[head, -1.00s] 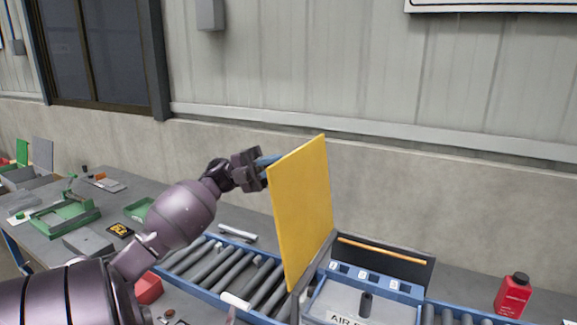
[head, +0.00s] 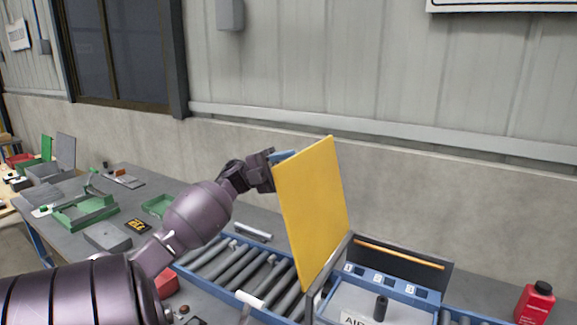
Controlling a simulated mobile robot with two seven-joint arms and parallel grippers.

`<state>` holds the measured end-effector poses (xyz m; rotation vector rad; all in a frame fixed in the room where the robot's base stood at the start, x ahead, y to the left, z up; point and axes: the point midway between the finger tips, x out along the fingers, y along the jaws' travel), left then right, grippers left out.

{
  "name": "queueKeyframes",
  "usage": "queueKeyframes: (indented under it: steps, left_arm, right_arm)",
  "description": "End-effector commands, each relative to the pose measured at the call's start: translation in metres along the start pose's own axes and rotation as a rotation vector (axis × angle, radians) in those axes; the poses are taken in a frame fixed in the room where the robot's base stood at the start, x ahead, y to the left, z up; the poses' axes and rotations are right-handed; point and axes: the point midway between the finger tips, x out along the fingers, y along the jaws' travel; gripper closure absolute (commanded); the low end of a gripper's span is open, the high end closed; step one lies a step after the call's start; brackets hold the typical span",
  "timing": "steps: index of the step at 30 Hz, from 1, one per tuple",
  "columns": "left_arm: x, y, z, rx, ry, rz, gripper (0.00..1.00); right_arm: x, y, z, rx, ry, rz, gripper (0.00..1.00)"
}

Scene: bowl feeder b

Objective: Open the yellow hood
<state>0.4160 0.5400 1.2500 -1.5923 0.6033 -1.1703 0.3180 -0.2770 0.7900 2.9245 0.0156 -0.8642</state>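The yellow hood (head: 313,210) is a flat yellow panel standing nearly upright at the left side of the grey and blue machine box (head: 372,300). The box's inside shows, with numbered blue slots at its back. My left gripper (head: 276,158) is at the hood's upper left edge, on its far side. Its blue fingertips are partly hidden by the hood, and I cannot tell whether they touch it or how far apart they are. My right gripper is out of view.
A roller conveyor (head: 238,270) runs left of the box. A red bottle (head: 536,302) stands at the right. Green trays (head: 84,211) and a grey block (head: 107,236) lie on the table at the left. A concrete wall stands behind.

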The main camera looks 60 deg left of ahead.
Motion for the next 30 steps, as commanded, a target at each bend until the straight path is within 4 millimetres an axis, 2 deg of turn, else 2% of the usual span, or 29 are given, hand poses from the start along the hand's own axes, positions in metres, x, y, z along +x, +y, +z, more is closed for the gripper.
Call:
queueKeyframes:
  steps: [4, 8, 21, 25, 30]
  left_arm:
    - [-0.004, 0.001, 0.0, -0.001, -0.002, 0.001, 0.62]
    - [-0.017, 0.002, 0.001, -0.002, -0.004, 0.002, 0.62]
    - [-0.092, 0.002, 0.001, -0.002, -0.003, 0.002, 0.62]
    - [-0.103, 0.001, 0.001, -0.001, -0.002, 0.001, 0.62]
    - [-0.108, 0.0, 0.0, 0.0, 0.0, 0.0, 0.62]
  right_arm:
    - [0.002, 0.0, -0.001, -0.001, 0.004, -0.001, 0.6]
    - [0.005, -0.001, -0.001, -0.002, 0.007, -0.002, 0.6]
    - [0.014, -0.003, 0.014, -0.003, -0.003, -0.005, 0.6]
    - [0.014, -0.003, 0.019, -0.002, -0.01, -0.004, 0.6]
    - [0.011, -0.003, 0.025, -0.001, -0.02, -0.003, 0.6]
